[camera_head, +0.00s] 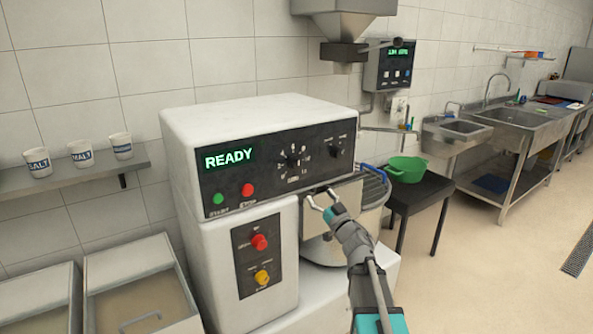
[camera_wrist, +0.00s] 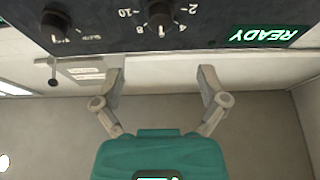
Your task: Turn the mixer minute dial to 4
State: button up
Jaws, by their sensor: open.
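The mixer (camera_head: 250,125) is a white machine with a dark control panel. Its minute dial (camera_head: 293,157) is a black knob ringed by white numbers, in the panel's middle. In the wrist view the panel is upside down and the dial (camera_wrist: 160,14) shows at the top edge, partly cut off. Its pointer setting is too small to read surely. My gripper (camera_head: 322,201) is open and empty, below and slightly right of the dial in the head view. In the wrist view its fingers (camera_wrist: 160,80) stand apart, with the dial ahead between them and not touched.
A smaller speed knob (camera_head: 335,150) sits right of the dial. A lit READY display (camera_head: 228,158), a green button (camera_head: 218,198) and a red button (camera_head: 247,190) are at left. The mixer bowl (camera_head: 374,188) is beside my gripper. A green bowl (camera_head: 407,168) stands on a dark table.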

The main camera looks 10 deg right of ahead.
aim_at(298, 167)
dwell(0.4)
jog(key=p+x, duration=0.5)
jog(key=x, duration=0.8)
jog(key=shift+w+a+r, duration=0.1)
jog(key=shift+w+r, duration=0.15)
jog(key=shift+w, duration=0.05)
jog(key=c, duration=1)
jog(key=shift+o, duration=0.2)
jog(key=shift+n+y, duration=0.4)
jog(key=shift+n, duration=0.2)
jog(key=n+g+y, duration=0.1)
jog(key=n, duration=0.2)
jog(key=n+g+y+p, duration=0.1)
jog(key=n, duration=0.2)
jog(key=shift+w+r+y, duration=0.1)
jog(key=shift+y, duration=0.2)
jog(key=shift+n+g+y+p, duration=0.35)
jog(key=shift+n+g+p, duration=0.1)
jog(key=shift+n, duration=0.85)
jog(key=shift+n+g+y+p, duration=0.35)
jog(key=shift+n+g, duration=0.1)
jog(key=shift+n, duration=0.85)
